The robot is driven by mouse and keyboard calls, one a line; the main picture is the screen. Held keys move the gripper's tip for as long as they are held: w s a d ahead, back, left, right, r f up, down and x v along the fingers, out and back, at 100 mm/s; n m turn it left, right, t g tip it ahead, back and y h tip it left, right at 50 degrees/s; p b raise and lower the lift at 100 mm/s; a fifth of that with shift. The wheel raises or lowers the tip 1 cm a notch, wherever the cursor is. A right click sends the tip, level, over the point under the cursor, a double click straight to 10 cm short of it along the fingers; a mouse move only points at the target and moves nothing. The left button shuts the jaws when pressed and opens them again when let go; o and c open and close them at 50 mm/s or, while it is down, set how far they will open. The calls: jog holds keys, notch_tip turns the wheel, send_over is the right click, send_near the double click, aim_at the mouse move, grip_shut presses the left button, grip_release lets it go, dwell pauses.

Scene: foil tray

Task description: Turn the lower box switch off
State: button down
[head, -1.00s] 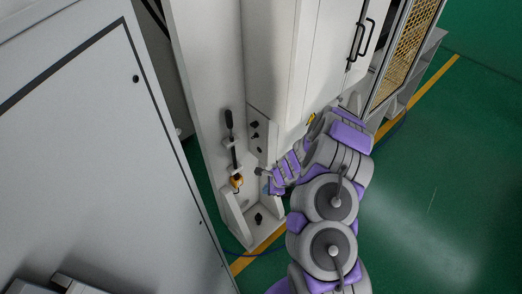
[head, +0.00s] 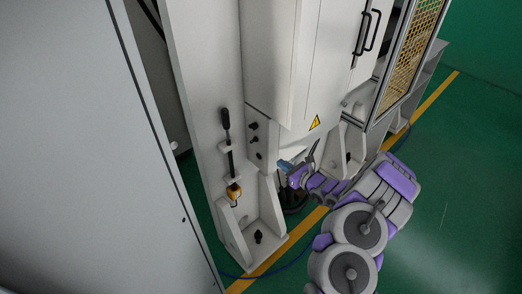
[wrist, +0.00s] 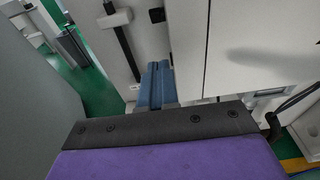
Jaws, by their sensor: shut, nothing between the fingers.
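The pale cabinet box (head: 262,85) is fixed to the upright panel. Small black knobs sit one above the other on its lower narrow side. The lower black knob (head: 254,139) is close under the upper one (head: 254,125), and a smaller dark spot lies below them. I cannot tell whether any switch is on or off. My gripper (head: 284,165) is shut and empty, right of and below these knobs, near the box's bottom corner and apart from the knobs. In the wrist view its blue fingers (wrist: 155,86) lie together beside the box edge. A black knob (wrist: 157,15) shows above them.
A black-handled lever (head: 226,118) with a yellow end (head: 234,191) hangs on the panel left of the box. A bracket (head: 258,237) stands at the floor below. A large grey cabinet (head: 90,150) fills the left. Open green floor (head: 460,190) lies right.

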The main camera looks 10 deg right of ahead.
jog(key=b, duration=0.2)
send_near(261, 146)
jog(key=w+a, duration=0.1)
jog(key=a, duration=0.1)
jog(key=w+a+f, duration=0.1)
jog(key=a, duration=0.1)
jog(key=shift+w+f, duration=0.15)
jog(key=w+r, duration=0.1)
jog(key=w+a+r, duration=0.1)
jog(key=shift+w+a, duration=0.15)
jog(key=shift+w, duration=0.25)
jog(key=shift+w+a+r, duration=0.25)
jog(key=shift+w+r, duration=0.05)
jog(key=shift+w, duration=0.1)
jog(key=shift+r, duration=0.1)
